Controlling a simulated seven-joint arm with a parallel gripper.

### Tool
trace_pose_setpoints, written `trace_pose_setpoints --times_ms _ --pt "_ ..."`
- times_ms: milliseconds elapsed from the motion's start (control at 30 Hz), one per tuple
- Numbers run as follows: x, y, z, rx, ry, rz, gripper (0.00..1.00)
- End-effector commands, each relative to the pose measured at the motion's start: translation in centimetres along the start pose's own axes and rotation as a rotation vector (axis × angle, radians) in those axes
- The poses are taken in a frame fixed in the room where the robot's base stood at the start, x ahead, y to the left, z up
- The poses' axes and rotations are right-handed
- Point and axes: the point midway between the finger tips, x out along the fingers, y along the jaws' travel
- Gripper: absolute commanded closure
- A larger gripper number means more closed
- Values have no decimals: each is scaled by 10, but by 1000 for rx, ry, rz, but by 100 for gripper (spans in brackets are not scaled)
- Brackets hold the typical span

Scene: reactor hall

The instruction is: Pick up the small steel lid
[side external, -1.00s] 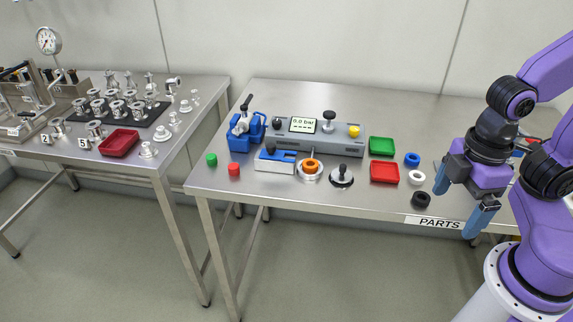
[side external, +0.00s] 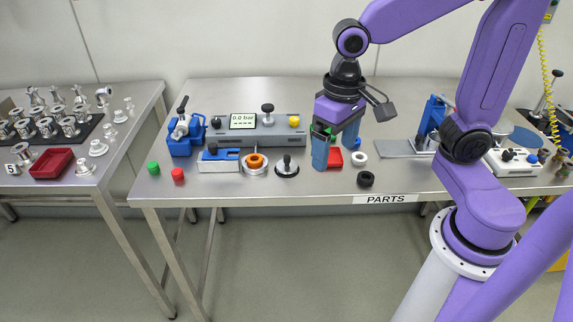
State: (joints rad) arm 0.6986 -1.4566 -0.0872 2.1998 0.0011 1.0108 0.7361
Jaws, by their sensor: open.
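A small round steel disc with a black knob (side external: 287,172) stands on the steel table and looks like the lid. It is in front of the grey gauge unit, just right of a steel disc bearing an orange ring (side external: 255,163). My gripper (side external: 336,158) points down with its two blue fingers apart and nothing seen between them. It is to the right of the knobbed disc, in front of or above the red tray (side external: 335,161). I cannot tell its exact height. The gripper and its fingers hide most of the green tray and part of the red tray.
A grey gauge unit (side external: 222,138) and a blue clamp (side external: 184,147) stand behind and left of the disc. A white ring (side external: 359,159) and a black ring (side external: 366,179) lie right of my gripper. Green (side external: 153,168) and red (side external: 178,175) caps are at the left front.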

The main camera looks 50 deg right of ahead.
Motion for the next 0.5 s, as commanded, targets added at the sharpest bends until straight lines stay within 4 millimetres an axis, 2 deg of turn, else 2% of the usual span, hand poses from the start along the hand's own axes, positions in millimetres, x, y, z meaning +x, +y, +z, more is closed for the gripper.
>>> trace_pose_setpoints --times_ms 33,200,400,500 --pt "-2 0 -18 133 -2 3 11" --pt "-8 6 -71 584 -2 8 11" --pt "-12 24 -129 1100 -2 15 11" --pt "-14 36 -151 1312 -1 17 11"
